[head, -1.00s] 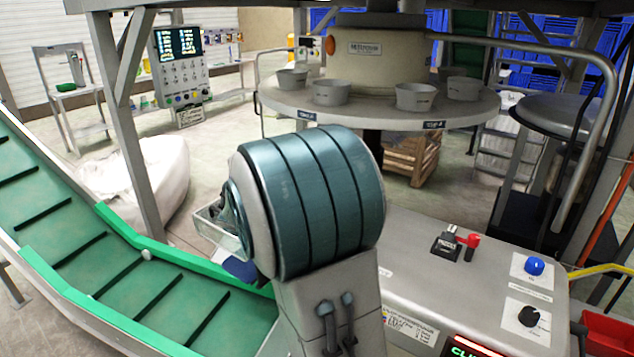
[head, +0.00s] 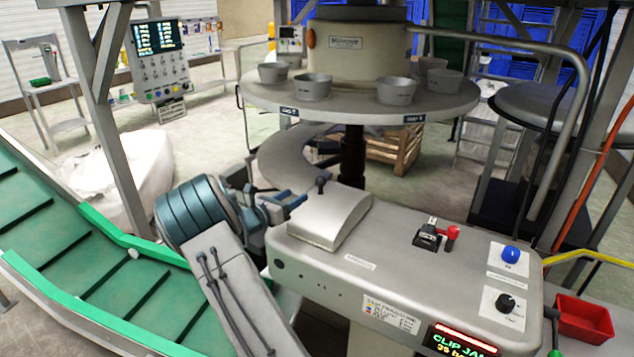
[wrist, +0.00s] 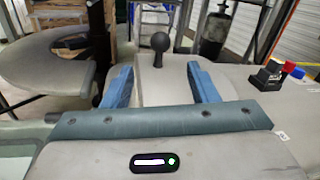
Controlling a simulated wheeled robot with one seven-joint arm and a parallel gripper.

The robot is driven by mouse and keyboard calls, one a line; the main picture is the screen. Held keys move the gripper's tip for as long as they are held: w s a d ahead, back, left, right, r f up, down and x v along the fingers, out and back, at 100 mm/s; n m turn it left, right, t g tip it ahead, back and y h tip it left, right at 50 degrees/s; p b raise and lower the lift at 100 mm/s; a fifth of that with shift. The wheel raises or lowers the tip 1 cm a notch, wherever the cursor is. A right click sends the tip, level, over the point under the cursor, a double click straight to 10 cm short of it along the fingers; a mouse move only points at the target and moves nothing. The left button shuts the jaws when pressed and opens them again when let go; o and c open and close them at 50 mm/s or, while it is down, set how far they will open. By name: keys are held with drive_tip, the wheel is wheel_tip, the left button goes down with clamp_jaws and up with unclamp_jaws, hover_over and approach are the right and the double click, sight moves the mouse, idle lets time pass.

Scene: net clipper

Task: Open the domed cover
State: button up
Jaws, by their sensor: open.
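The domed cover (head: 330,218) is a light grey curved lid, closed on top of the grey clipper machine (head: 385,262). A black ball knob (head: 320,184) stands up from its top. My gripper (head: 292,200) is open and empty, just left of the cover, with its blue fingers pointing toward the knob. In the wrist view the cover (wrist: 150,85) lies ahead, between and beyond the fingers of my gripper (wrist: 160,82). The knob (wrist: 160,44) shows roughly centred between them, apart from both fingers.
On the machine's right are a red-handled switch (head: 450,236), a blue button (head: 511,254) and a black dial (head: 505,302). A round table with grey cups (head: 360,100) stands behind. A green conveyor (head: 120,290) is at the left, and a red bin (head: 584,320) at the right.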

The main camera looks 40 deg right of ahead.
sight(317, 183)
drive_tip(key=d+p, duration=0.1)
drive_tip(key=d, duration=0.2)
drive_tip(key=w+d+p, duration=0.1)
drive_tip(key=d, duration=0.3)
drive_tip(key=w+d, duration=0.1)
drive_tip(key=d, duration=0.2)
drive_tip(key=shift+d+p, duration=0.4)
clamp_jaws()
drive_tip(key=shift+w+a, duration=0.1)
